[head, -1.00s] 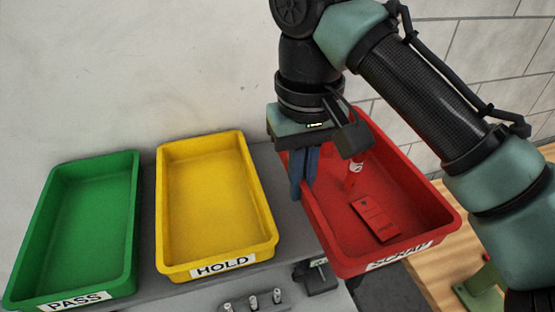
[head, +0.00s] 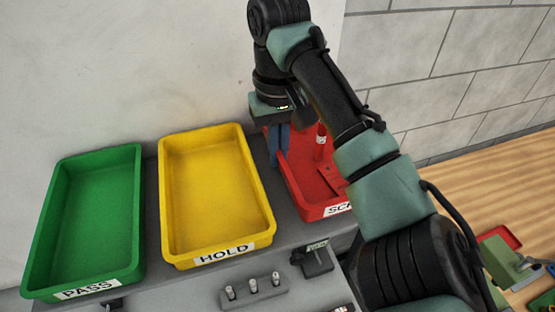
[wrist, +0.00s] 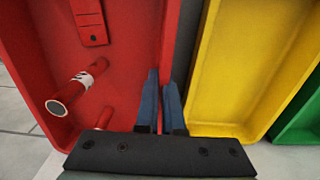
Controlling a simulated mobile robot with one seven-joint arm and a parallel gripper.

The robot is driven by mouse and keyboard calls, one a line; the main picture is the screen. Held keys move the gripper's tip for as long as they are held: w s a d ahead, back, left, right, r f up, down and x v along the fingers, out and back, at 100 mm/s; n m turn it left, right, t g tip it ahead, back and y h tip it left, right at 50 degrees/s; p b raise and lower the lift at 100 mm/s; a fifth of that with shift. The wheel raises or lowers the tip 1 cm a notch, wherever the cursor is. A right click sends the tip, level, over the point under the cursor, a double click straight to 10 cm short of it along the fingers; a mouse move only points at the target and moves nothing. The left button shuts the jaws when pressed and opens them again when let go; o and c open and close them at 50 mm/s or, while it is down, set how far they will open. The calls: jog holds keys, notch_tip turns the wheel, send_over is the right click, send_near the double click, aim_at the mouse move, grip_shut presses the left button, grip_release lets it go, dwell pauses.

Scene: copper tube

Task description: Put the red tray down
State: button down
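The red tray (head: 325,212), labelled SCRAP, is right of the yellow HOLD tray, partly hidden behind my arm. It is level, at or just above the grey bench top; I cannot tell whether it touches. My gripper (head: 279,150) points down at its left wall. In the wrist view the blue fingers (wrist: 164,102) straddle that wall closely, one inside and one outside, shut on it. A red tube (head: 320,142) and a flat red tag (head: 331,178) are in the tray. The wrist view shows a second tube end (wrist: 104,118).
The yellow tray (head: 262,222) stands close to the left of the red tray, with a narrow gap. The green PASS tray (head: 138,222) is further left. A rack with several pegs (head: 254,293) and a small dark fixture (head: 313,260) are in front. A wall rises behind.

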notch_tip(320, 180, down, 2)
jog(key=shift+f+p, duration=0.1)
jog(key=shift+p, duration=0.9)
jog(key=shift+w+a+f+p, duration=0.1)
jog(key=shift+w+f+p, duration=0.05)
jog(key=shift+f+p, duration=0.15)
jog(key=shift+f, duration=0.2)
jog(key=shift+f, duration=0.15)
jog(key=c, duration=1)
grip_release()
jog(key=shift+c, duration=0.2)
notch_tip(320, 180, up, 12)
jog(key=shift+r+b, duration=0.15)
jog(key=shift+b, duration=1.05)
